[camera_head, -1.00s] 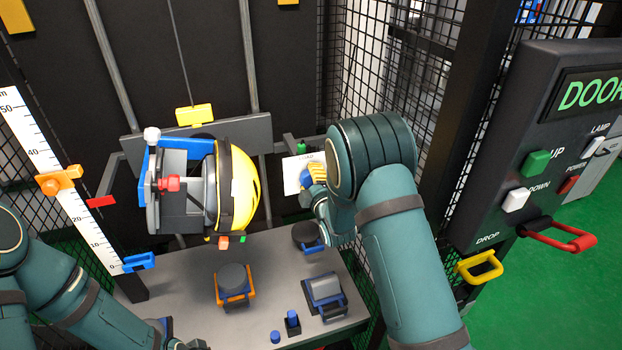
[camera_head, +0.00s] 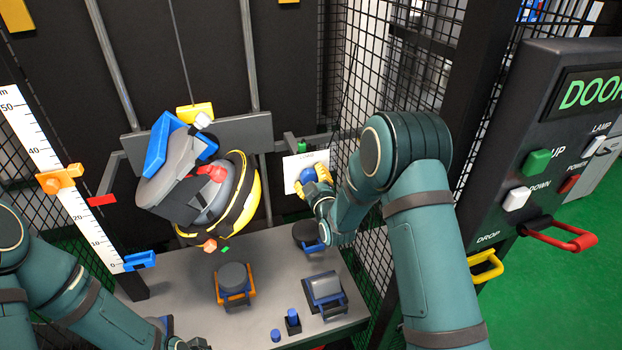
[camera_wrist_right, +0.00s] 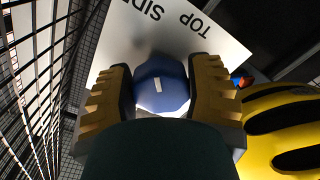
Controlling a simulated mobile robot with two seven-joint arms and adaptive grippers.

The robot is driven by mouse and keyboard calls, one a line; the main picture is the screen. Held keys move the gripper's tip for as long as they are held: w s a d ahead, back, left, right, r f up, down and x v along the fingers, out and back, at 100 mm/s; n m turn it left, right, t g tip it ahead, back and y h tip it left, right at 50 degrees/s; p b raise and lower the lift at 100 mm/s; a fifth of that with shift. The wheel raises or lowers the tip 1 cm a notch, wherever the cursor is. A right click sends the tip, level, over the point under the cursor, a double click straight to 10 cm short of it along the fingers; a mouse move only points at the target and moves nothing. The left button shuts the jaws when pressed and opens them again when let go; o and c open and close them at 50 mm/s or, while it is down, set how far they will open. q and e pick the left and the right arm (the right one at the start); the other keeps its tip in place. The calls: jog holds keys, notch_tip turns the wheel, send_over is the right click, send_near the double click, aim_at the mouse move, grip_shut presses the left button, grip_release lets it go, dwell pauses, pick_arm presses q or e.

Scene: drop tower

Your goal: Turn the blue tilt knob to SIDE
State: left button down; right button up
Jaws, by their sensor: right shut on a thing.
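The blue tilt knob (camera_head: 306,183) sits on a white label plate (camera_head: 292,170) at the back of the cage, right of the helmet. My right gripper (camera_head: 317,184) is shut on the knob. In the right wrist view, its ribbed yellow fingers clasp both sides of the knob (camera_wrist_right: 161,86), which bears a short white mark. The plate (camera_wrist_right: 195,35) there reads TOP and SIDE, upside down. The yellow helmet (camera_head: 246,198) on its grey headform hangs tilted, crown toward the lower right. My left gripper (camera_head: 180,343) is barely visible at the bottom edge; its fingers are unclear.
A grey table (camera_head: 275,270) below holds an orange-framed dark pad (camera_head: 233,282), a second dark pad (camera_head: 306,235) and a blue-framed block (camera_head: 325,292). Wire mesh (camera_head: 372,225) stands close to my right arm. The control panel (camera_head: 540,150) is at right.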

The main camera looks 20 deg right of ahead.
jog(key=shift+r, duration=0.1)
jog(key=o, duration=1.2)
jog(key=s, duration=1.2)
jog(key=shift+d, duration=0.2)
